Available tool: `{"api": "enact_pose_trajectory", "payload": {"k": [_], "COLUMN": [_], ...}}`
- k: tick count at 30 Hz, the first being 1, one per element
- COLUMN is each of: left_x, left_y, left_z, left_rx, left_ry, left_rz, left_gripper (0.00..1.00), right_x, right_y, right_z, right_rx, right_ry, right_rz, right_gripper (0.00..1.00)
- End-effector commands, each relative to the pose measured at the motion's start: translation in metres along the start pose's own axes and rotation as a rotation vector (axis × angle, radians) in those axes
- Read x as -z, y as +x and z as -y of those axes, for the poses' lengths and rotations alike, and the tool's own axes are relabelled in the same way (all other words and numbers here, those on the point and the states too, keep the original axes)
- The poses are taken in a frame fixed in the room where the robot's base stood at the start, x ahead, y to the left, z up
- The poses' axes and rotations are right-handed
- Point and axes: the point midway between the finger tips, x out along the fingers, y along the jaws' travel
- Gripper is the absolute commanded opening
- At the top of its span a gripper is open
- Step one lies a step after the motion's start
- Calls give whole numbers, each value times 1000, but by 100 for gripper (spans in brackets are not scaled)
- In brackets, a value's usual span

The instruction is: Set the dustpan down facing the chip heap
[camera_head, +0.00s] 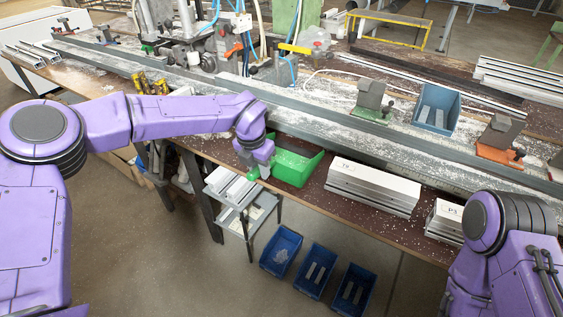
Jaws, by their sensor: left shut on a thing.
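The green dustpan (297,166) is at the front edge of the bench, right of my left gripper. Its open tray faces up, with its far side near the grey rail; I cannot tell whether it touches the bench top. My left gripper (257,170) is shut at the left end of the dustpan, on its handle, which the fingers mostly hide. Pale chips lie scattered over the bench and rail, and I cannot pick out one distinct heap. My right arm is at the lower right; its gripper is out of view.
White profile stacks (372,187) lie on the bench right of the dustpan. A small rack (240,197) and several blue bins (317,270) stand below the front edge.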

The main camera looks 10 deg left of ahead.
Motion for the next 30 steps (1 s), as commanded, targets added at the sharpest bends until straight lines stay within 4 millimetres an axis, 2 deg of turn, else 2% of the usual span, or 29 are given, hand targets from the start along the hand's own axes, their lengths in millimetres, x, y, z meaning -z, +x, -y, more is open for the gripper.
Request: {"api": "enact_pose_trajectory", "payload": {"k": [24,30], "left_x": [-18,-19], "left_y": [-116,-119], "left_z": [0,0], "left_rx": [0,0], "left_ry": [0,0], "left_rz": [4,3], "left_gripper": [0,0], "right_x": [36,37], "right_y": [-88,-89], "right_z": [-8,-8], "right_rx": [0,0], "right_ry": [0,0], "right_rz": [0,0], "right_gripper": [43,43]}}
